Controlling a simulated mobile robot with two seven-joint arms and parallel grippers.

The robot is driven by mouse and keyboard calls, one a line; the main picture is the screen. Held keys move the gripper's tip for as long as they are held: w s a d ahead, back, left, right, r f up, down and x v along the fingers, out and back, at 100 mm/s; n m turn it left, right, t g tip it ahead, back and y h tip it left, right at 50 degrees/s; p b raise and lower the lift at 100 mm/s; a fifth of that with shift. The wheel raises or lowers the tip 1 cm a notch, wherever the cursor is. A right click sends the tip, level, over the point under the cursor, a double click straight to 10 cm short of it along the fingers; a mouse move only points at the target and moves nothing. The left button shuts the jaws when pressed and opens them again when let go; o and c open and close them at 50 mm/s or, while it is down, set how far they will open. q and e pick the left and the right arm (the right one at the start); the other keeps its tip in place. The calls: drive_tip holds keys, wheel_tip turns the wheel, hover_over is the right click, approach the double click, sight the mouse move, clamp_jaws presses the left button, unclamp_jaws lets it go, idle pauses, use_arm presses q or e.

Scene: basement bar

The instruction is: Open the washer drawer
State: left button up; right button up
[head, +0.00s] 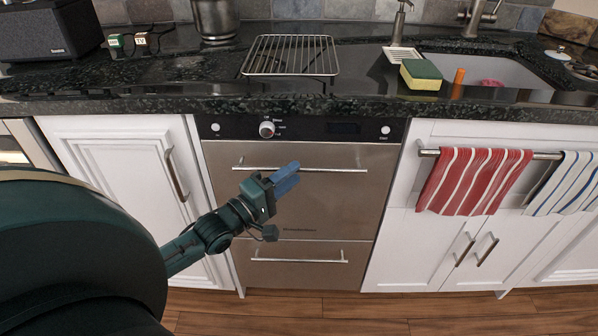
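The washer is a stainless steel unit under the counter, with two drawers and a black control strip (345,128) holding a round knob. The upper drawer (345,205) is shut flush and has a horizontal bar handle (338,169). The lower drawer (300,275) is shut too and has its own bar handle (298,261). My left gripper (288,178) is in front of the upper drawer, and its blue fingers overlap the middle of the upper handle in the picture. I cannot tell whether they touch it or how far apart the fingers are. My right gripper is not in view.
White cabinets flank the washer. A red striped towel (472,180) hangs on a bar at the right. On the black counter (210,105) stand a wire rack (292,56) and a sponge (421,74) beside the sink (490,75). The wooden floor (400,308) in front is clear.

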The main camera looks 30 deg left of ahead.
use_arm(q)
drive_tip(key=shift+x, duration=1.6)
drive_tip(key=shift+s, duration=0.1)
drive_tip(key=shift+c, duration=0.4)
clamp_jaws()
